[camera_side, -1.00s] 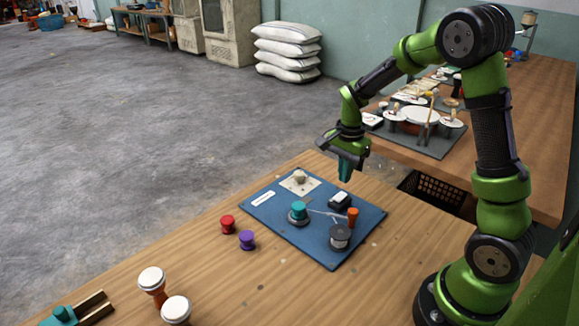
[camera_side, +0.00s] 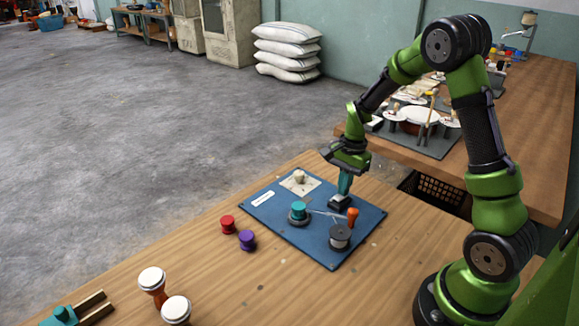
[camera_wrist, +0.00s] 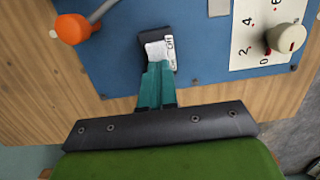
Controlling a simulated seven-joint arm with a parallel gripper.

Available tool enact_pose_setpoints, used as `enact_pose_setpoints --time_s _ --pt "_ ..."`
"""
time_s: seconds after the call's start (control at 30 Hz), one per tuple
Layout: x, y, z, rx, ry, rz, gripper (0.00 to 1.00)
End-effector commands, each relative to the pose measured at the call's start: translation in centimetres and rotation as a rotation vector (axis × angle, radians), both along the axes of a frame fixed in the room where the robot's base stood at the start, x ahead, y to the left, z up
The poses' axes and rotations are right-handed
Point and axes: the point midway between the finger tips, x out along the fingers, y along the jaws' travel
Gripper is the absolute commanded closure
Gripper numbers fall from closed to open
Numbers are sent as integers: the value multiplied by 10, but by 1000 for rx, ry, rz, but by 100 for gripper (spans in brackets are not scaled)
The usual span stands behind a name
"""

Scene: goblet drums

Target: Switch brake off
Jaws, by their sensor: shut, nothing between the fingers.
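The brake switch (camera_side: 339,204) is a small black box with a pale rocker on the blue board (camera_side: 270,212). In the wrist view the switch (camera_wrist: 157,48) shows a white rocker and a label that seems to read "OFF" at its right side. My gripper (camera_side: 343,192) is shut, with its teal fingers pointing down onto the switch. In the wrist view the fingertips (camera_wrist: 159,68) overlap the near end of the rocker and seem to touch it. How far the rocker is tilted is hard to tell.
A numbered dial (camera_wrist: 285,38) is on the other side.

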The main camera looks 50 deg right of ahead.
Motion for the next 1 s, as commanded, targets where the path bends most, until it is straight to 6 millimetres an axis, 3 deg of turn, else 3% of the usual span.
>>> enact_pose_setpoints --time_s 0.07,0.67,1.0 --pt "-1 -2 -10 9 5 6 100" --pt "-2 -2 -12 7 9 4 100" --pt "-1 16 -9 13 10 10 100"
